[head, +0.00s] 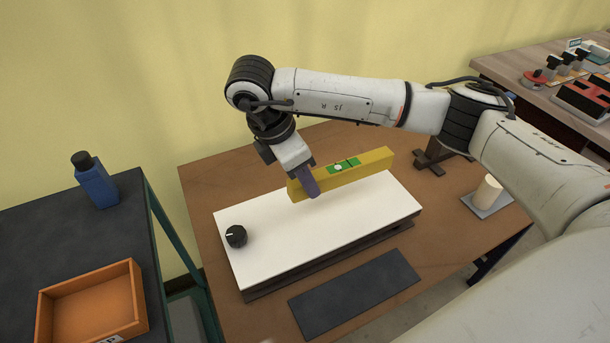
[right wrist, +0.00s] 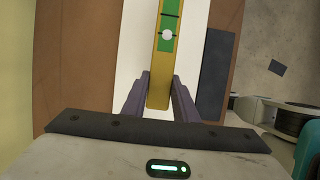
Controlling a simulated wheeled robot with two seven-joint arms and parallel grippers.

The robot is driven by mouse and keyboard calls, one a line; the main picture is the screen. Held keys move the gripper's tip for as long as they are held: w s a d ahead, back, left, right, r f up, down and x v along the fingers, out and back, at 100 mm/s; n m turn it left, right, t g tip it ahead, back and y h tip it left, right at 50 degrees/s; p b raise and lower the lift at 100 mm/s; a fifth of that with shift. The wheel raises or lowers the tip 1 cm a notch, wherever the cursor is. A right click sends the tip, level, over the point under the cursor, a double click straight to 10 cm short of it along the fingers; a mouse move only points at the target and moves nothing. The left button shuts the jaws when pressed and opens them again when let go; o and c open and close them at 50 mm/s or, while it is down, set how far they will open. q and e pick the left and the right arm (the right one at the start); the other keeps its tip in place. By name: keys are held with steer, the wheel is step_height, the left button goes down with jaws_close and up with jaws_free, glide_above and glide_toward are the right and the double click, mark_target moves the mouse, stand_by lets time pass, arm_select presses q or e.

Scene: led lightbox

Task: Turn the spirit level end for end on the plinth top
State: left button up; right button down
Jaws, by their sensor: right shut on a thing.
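The yellow spirit level (head: 362,166) with a green vial window is held above the white plinth top (head: 300,241), towards its back right. My right gripper (head: 309,186) is shut on the level near its left end. In the right wrist view the level (right wrist: 165,60) runs away from between the two purple fingers of my right gripper (right wrist: 159,98). The white plinth top (right wrist: 130,70) lies below it. Whether the level's far end touches the plinth I cannot tell. My left gripper is not in view.
A black knob (head: 236,236) sits at the plinth top's left end. A dark mat (head: 355,292) lies in front. A white cylinder (head: 488,192) on a grey pad stands at the right. An orange tray (head: 134,290) and blue bottle (head: 96,182) are on the left table.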

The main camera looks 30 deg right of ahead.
steer(key=shift+a, duration=0.1)
steer(key=shift+f+b, duration=2.8)
steer(key=shift+f, duration=0.5)
steer(key=shift+f+b, duration=0.5)
steer(key=shift+f, duration=0.1)
steer(key=c, duration=1.3)
jaws_free()
steer(key=shift+c, duration=0.2)
